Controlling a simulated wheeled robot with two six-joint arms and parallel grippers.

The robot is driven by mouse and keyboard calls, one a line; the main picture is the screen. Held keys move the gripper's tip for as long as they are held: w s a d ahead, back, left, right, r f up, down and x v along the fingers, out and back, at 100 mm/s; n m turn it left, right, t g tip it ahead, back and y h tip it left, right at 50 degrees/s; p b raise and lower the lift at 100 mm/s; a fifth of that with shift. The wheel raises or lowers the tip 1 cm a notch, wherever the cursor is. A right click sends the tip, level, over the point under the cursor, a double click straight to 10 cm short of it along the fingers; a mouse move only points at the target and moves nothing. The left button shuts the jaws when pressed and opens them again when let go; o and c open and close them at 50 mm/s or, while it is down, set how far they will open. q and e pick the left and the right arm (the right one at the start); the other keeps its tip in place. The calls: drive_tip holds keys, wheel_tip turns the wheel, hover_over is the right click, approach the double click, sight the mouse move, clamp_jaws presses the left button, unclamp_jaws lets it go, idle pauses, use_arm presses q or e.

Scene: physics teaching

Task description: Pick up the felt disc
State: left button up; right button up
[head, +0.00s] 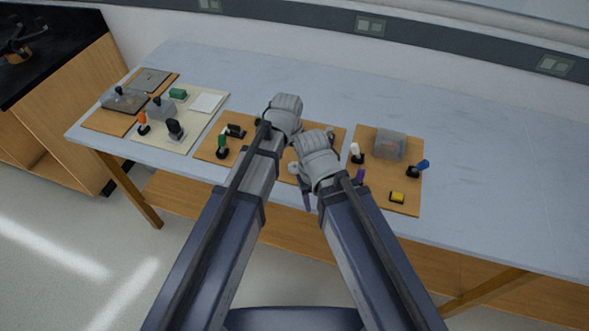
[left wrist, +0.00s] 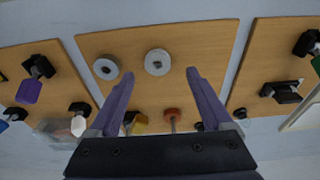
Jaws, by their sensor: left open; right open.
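Two round discs with centre holes lie flat on the middle wooden board in the left wrist view: a grey disc (left wrist: 106,69) and a paler, off-white disc (left wrist: 157,62). I cannot tell for sure which is the felt disc. My left gripper (left wrist: 160,76) is open, with the off-white disc between and beyond its fingertips and the grey one outside the left finger. Nothing is held. In the head view my left gripper (head: 285,115) is over the middle board and hides the discs. My right gripper (head: 318,160) is open, lower and to the right, over the same board's front.
A red-topped piece (left wrist: 171,114) shows in the wrist view. The right board (head: 376,190) holds a clear box (head: 390,146) and handled pieces. More boards stand left. The table's back and right are clear.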

sight(294, 164)
use_arm(q)
drive_tip(key=f+b, duration=0.3)
drive_tip(key=w+f+b, duration=0.1)
drive_tip(key=f, duration=0.1)
drive_tip(key=shift+d+b, duration=0.3)
drive_tip(key=shift+d, duration=0.05)
drive_tip(key=shift+s+r, duration=0.1)
clamp_jaws()
idle(0.4)
wheel_tip(294, 164, up, 10)
drive_tip(key=p, duration=1)
